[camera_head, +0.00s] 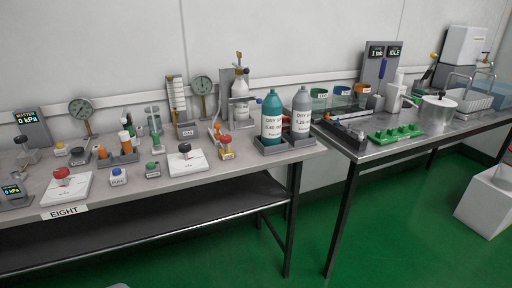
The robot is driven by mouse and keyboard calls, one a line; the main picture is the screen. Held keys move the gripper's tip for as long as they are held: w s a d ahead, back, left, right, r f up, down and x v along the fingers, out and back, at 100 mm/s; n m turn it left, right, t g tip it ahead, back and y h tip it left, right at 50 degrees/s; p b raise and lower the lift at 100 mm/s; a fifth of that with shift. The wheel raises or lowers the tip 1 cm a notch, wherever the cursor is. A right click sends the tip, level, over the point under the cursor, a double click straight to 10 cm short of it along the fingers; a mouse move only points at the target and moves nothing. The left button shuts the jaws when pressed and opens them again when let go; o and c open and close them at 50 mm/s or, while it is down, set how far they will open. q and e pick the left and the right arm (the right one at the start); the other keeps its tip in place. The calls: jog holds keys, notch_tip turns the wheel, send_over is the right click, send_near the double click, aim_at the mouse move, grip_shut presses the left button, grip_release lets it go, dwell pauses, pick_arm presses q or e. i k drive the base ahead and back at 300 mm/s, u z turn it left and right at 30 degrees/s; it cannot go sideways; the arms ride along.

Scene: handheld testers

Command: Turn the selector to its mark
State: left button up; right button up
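Two white plates with knobs stand on the left bench. One plate (76,190) at the front left carries a red-topped knob (62,174). The other plate (194,166) lies further right and carries a dark knob (184,149). Either could be the selector; I cannot tell which. Marks on the plates are too small to read. Neither of my grippers is in view, and nothing touches the knobs.
The left bench (250,168) also holds a blue button (118,176), a green button (152,169), dial gauges (81,108) and two DRY gas bottles, teal (272,118) and grey (301,112). A second bench (395,148) stands right. Green floor (400,230) is clear in front.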

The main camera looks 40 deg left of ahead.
aim_at(183, 148)
jog(key=z, duration=0.7)
jog(key=k, duration=0.8)
jog(key=u, duration=0.95)
